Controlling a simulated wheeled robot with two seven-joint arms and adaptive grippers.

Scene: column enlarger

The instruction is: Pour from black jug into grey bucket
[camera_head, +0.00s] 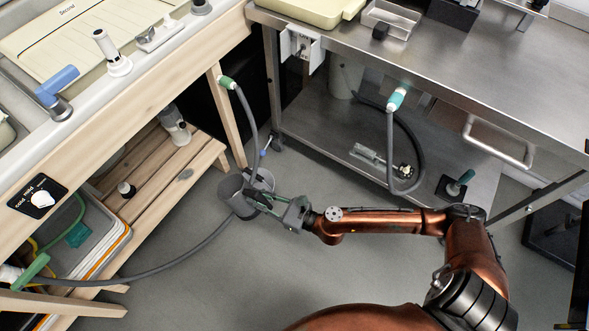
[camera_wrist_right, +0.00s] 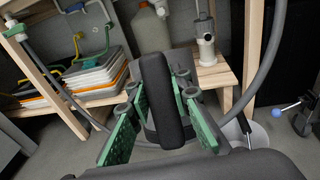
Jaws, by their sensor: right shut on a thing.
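My right gripper (camera_head: 268,198) reaches in from the right, low over the floor between the wooden bench and the steel table. In the right wrist view its green fingers (camera_wrist_right: 165,112) are shut on an upright black bar (camera_wrist_right: 162,95), which looks like the black jug's handle. The jug's body is mostly hidden, so I cannot tell its tilt or contents. A grey bucket-like vessel (camera_head: 236,201) stands on the floor at the gripper's tip; the gripper partly covers it in the head view. I cannot tell whether they touch. My left gripper is not in view.
The steel table (camera_head: 480,85) is at the right. The floor in front is clear.

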